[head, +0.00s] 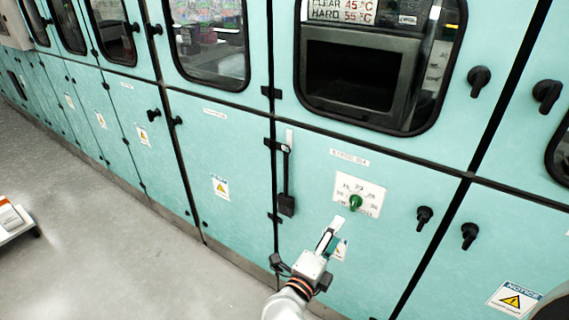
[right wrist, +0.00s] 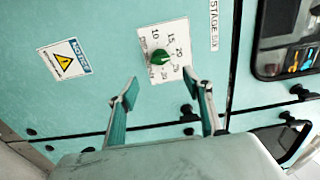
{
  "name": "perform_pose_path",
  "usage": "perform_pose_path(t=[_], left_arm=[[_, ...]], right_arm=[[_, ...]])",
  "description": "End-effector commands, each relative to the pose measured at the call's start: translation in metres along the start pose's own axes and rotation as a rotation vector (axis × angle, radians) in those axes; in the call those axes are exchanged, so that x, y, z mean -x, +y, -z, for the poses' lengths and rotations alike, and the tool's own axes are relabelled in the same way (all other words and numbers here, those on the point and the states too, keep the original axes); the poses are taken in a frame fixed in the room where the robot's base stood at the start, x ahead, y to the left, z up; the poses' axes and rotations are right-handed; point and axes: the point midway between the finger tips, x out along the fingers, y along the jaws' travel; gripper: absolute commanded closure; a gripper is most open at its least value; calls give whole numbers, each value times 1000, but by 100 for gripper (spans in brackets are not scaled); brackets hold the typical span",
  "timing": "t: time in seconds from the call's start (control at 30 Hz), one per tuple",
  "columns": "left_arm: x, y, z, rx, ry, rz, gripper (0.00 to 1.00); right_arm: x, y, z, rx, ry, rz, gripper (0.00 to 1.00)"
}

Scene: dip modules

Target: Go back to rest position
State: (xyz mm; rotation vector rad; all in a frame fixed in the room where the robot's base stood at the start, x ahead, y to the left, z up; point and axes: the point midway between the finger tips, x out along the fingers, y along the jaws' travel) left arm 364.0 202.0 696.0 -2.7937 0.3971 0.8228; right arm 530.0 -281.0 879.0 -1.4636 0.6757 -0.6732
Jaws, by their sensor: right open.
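My right gripper (head: 333,236) is in front of the lower teal panel, below and a little left of a green knob (head: 355,203). In the right wrist view the two fingers of my right gripper (right wrist: 160,82) stand apart with nothing between them. The knob (right wrist: 160,57) shows beyond the fingertips, on a white dial plate (right wrist: 178,42) with printed numbers. The gripper appears apart from the knob, though the exact distance is hard to tell. My left gripper is not in view.
A long teal cabinet wall (head: 240,170) runs across the view, with black door handles (head: 424,217) and a dark window (head: 360,70). A black latch bar (head: 286,185) stands left of the dial. A white cart (head: 12,218) is at far left. Grey floor (head: 90,230) at left is clear.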

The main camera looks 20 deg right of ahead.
Motion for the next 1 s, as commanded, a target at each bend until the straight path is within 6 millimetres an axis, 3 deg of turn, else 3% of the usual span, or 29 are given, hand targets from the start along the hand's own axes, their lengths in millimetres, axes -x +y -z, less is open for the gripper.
perform_pose_path(t=[0.13, 0.27, 0.4, 0.53, 0.67, 0.77, 0.9, 1.0], left_arm=[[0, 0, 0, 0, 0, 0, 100], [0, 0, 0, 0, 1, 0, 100], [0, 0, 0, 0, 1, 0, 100], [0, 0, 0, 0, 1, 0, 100], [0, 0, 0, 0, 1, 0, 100], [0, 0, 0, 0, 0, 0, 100], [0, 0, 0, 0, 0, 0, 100], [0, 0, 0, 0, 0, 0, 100]], right_arm=[[0, -4, 0, 24, -24, 30, 50], [3, -21, -4, 128, -128, 150, 50], [25, -36, -20, 338, -329, 336, 50], [59, -26, -36, 571, -534, 474, 50], [97, 8, -43, 833, -743, 569, 50], [125, 48, -35, 1049, -900, 607, 50], [154, 109, -3, 1361, -1092, 614, 50], [163, 145, 28, 1551, -1189, 594, 50]])
